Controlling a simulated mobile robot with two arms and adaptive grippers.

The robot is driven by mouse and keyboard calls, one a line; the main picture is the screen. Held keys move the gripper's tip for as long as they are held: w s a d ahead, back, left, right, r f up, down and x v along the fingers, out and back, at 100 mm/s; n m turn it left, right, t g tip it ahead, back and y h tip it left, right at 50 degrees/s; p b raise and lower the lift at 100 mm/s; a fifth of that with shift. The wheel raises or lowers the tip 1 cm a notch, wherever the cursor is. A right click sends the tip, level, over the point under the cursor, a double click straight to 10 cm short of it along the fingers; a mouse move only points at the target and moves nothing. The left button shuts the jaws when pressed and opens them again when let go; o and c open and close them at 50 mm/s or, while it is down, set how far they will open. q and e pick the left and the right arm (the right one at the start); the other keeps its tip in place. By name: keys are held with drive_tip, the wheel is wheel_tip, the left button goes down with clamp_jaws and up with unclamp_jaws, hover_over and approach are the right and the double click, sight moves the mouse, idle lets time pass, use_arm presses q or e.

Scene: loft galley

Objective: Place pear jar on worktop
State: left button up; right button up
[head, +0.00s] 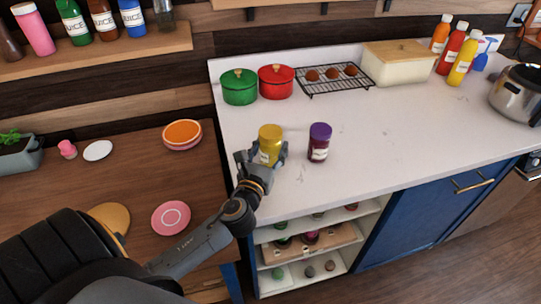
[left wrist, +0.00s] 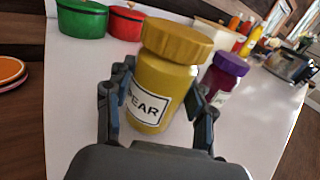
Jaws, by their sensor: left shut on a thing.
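The pear jar (head: 270,146) is yellow with a darker yellow lid and a white label reading "EAR" in the left wrist view (left wrist: 162,85). My left gripper (head: 262,158) is shut on the jar, one finger on each side of it, and holds it upright. It is at the left part of the white worktop (head: 400,122); I cannot tell whether its base touches the surface. A purple jar (head: 319,142) stands just to its right, apart from it. My right gripper is not in view.
A green pot (head: 239,87), a red pot (head: 276,82) and a wire rack (head: 330,79) with brown round items stand along the back. A cream bread box (head: 399,66) and several bottles are farther right. The worktop's middle and front right are clear.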

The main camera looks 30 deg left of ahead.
use_arm(q)
wheel_tip(320, 180, down, 2)
drive_tip(key=shift+f, duration=0.2)
drive_tip(key=shift+d, duration=0.1)
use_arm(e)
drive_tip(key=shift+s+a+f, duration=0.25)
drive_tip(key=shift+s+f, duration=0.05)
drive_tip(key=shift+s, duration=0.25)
use_arm(q)
drive_tip(key=shift+f, duration=0.1)
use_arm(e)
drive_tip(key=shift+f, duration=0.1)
use_arm(q)
drive_tip(key=o, duration=1.5)
drive_tip(key=shift+s, duration=0.1)
drive_tip(key=shift+c, duration=0.2)
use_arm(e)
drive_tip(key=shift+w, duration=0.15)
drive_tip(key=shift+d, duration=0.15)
